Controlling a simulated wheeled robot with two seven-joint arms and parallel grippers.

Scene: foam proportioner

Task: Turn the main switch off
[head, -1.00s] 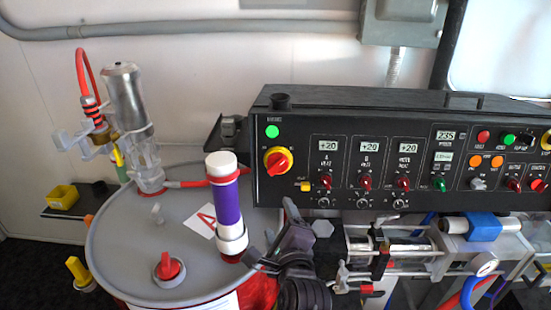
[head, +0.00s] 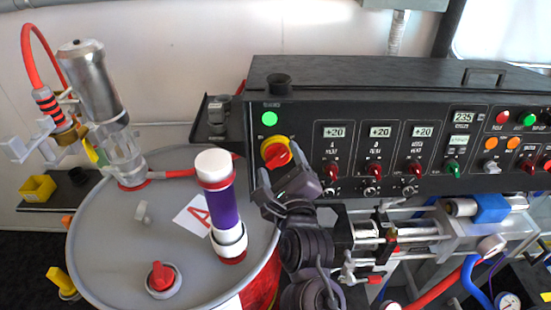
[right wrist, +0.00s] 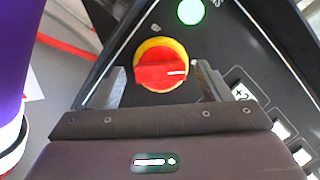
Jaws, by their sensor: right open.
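The main switch (head: 277,153) is a red rotary knob on a round yellow base, at the left end of the black control panel's front. In the right wrist view the switch (right wrist: 161,65) shows its red handle lying nearly level in the picture, with a white mark at its right end. My right gripper (head: 283,172) is open and empty, just below and in front of the switch. In the right wrist view its two fingers (right wrist: 160,78) stand apart, one on each side of the knob. I cannot tell whether they touch it. My left gripper is not in view.
A lit green lamp (head: 269,119) sits above the switch. The black panel (head: 360,97) carries displays and several other knobs to the right. A grey drum lid (head: 105,235) with a purple cylinder (head: 226,208) stands left of my right arm. Hoses and pump parts lie below the panel.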

